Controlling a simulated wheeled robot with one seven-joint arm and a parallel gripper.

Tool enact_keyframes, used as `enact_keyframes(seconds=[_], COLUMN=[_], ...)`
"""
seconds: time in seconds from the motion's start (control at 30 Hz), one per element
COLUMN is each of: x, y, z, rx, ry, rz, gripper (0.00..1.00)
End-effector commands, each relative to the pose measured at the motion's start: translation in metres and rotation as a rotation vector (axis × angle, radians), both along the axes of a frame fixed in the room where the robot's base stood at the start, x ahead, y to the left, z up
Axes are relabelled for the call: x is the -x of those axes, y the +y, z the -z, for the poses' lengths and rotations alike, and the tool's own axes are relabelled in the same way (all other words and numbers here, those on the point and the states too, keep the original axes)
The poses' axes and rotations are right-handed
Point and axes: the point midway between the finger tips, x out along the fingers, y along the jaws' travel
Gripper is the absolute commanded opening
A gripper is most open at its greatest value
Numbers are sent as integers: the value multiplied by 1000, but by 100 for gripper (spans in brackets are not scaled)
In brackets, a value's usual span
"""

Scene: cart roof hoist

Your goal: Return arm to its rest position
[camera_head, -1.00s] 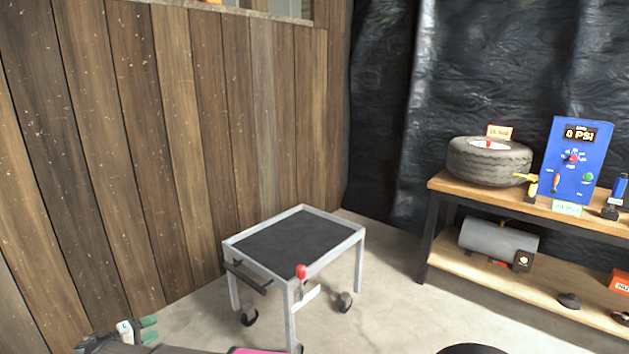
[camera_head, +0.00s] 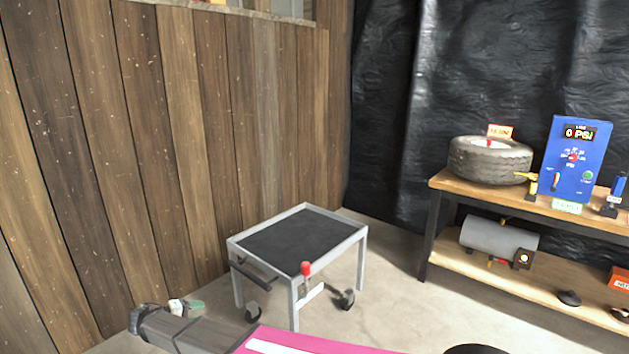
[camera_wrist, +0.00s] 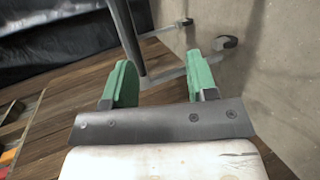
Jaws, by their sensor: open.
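My gripper (camera_wrist: 160,84) shows in the wrist view with its two green fingers spread apart and nothing between them. Behind the fingers in that view are a dark upright leg and caster wheels of a cart, apart from the fingers as far as I can tell. In the head view, part of my gripper (camera_head: 188,305) shows at the lower left, with my grey and pink arm reaching in from the bottom edge. The cart (camera_head: 347,242), with a grey frame and black top, stands on the floor just beyond my arm. A red-knobbed lever (camera_head: 306,268) is at its near corner.
A wooden plank wall (camera_head: 180,150) rises at the left behind the cart. A workbench (camera_head: 455,190) at the right holds a tire (camera_head: 490,162) and a blue panel (camera_head: 572,158) reading 0 PSI. A grey tank (camera_head: 497,238) lies on its lower shelf. The floor between cart and bench is clear.

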Motion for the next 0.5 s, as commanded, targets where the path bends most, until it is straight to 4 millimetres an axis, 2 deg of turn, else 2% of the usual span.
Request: enact_keyframes(seconds=[0.03,0.2,0.5], x=[-9,-38,-66], y=[-26,-100,-226], z=[-2,0,3], rx=[-15,-87,-247], ry=[27,128,276], rz=[27,111,253], gripper=[53,53,53])
